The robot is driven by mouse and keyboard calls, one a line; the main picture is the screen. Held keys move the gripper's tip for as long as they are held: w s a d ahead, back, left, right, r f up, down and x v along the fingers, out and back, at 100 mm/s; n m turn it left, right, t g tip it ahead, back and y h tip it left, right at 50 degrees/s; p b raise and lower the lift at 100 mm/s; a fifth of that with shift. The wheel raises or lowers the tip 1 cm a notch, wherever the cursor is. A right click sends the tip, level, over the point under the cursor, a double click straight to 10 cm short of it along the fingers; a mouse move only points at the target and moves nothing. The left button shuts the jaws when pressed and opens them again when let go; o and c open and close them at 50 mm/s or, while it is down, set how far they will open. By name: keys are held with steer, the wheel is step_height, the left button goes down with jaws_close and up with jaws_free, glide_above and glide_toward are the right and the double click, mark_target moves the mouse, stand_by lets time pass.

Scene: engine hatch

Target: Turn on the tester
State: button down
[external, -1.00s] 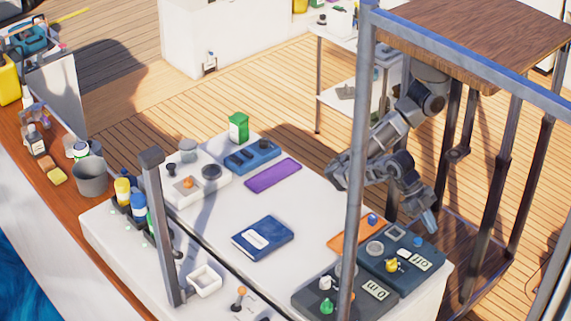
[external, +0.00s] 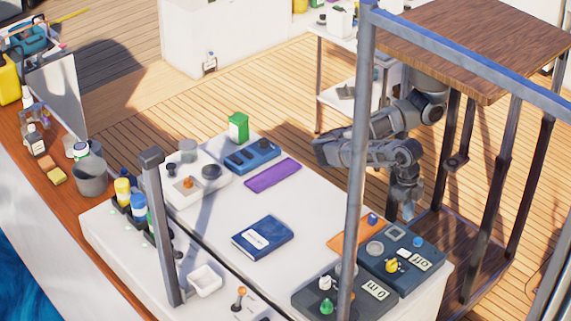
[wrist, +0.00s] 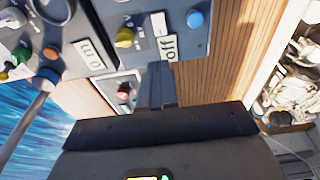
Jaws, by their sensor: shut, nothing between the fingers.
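A dark box labelled "off" (external: 422,266) sits at the right end of the white counter. My gripper (external: 407,213) is shut and empty beyond the box's far edge, pointing down. In the wrist view its fingertips (wrist: 160,68) appear just below the label, apart from the knob.
A second dark box labelled "0 m" (external: 350,303) adjoins it, with a white knob and a green knob. A metal post (external: 358,150) rises in front of my arm. A blue book (external: 263,238) and a purple mat (external: 273,175) lie on the counter.

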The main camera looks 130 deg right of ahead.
mark_target(407, 254)
steer(key=f, duration=0.4)
steer(key=a+f+b, duration=0.1)
steer(key=f, duration=0.4)
steer(key=a+f, duration=0.1)
steer(key=f, duration=0.4)
steer(key=shift+a+b, duration=0.1)
steer(key=shift+b, duration=0.2)
steer(key=shift+a+f, duration=0.1)
steer(key=shift+f, duration=0.05)
steer(key=shift+p, duration=0.3)
steer(key=shift+d+r+p, duration=0.2)
steer(key=shift+d+p, duration=0.1)
steer(key=shift+d, duration=0.5)
steer(key=shift+r+p, duration=0.65)
step_height(407, 254, up, 12)
steer(key=d+p, duration=0.2)
steer(key=p, duration=0.1)
steer(key=shift+r, duration=0.25)
steer(key=shift+d+f, duration=0.1)
